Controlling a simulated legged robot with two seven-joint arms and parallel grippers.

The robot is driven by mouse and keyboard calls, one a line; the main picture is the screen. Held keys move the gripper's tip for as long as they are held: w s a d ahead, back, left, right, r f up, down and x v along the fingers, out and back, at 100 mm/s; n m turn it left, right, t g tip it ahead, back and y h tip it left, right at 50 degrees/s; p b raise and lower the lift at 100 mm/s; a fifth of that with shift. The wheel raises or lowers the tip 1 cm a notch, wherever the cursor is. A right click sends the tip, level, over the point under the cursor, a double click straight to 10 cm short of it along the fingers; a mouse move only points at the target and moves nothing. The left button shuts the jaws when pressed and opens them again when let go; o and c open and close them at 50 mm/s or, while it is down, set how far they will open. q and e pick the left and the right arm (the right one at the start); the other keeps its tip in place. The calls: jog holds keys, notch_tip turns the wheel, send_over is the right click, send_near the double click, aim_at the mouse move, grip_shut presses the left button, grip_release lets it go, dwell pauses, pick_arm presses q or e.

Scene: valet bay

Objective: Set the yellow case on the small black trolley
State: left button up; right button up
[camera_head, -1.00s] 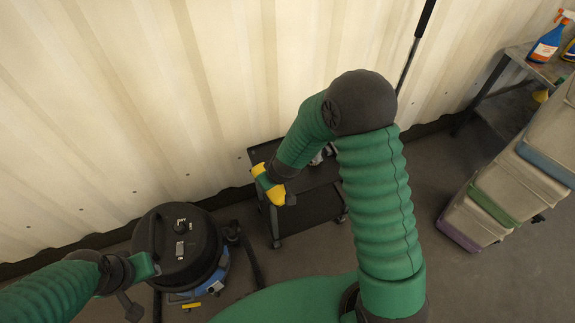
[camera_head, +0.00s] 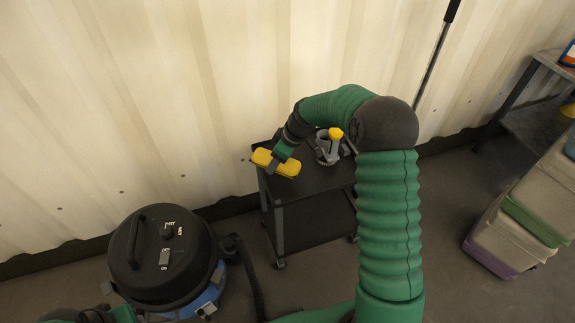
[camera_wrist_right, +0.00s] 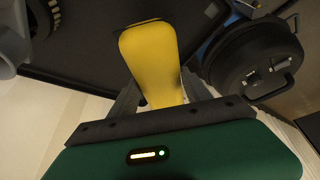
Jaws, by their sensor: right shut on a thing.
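The yellow case (camera_head: 264,158) is a small rounded block held in my right gripper (camera_head: 275,165). It also shows in the wrist view, where the yellow case (camera_wrist_right: 150,50) sits between the fingers of my right gripper (camera_wrist_right: 155,92). The small black trolley (camera_head: 310,182) stands against the wall, with a flat top and a lower shelf. The case overlaps the left end of its top; I cannot tell whether it touches. My left gripper is at the lower left edge of the head view (camera_head: 105,315), mostly cut off, its fingers unclear.
A grey item with a yellow top (camera_head: 328,147) stands on the trolley's top, right of the case. A black and blue vacuum (camera_head: 165,258) stands left of the trolley. Stacked bins (camera_head: 510,235) and a grey shelf unit (camera_head: 540,110) are at the right.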

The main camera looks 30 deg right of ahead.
jog(key=d, duration=0.4)
jog(key=shift+w+f+b, duration=0.3)
jog(key=shift+w+f, duration=0.05)
jog(key=f+b, duration=0.1)
jog(key=f, duration=0.2)
jog(key=shift+a+f+b, duration=0.1)
jog(key=shift+a+b, duration=0.1)
jog(key=shift+b, duration=0.15)
jog(key=shift+c, duration=0.7)
jog(key=shift+s, duration=0.1)
grip_shut()
jog(key=shift+a, duration=0.15)
jog(key=o, duration=1.2)
grip_release()
jog(key=shift+s, duration=0.1)
jog(key=o, duration=0.4)
jog(key=shift+f, duration=0.15)
jog(key=shift+d, duration=0.2)
jog(key=shift+r, duration=0.2)
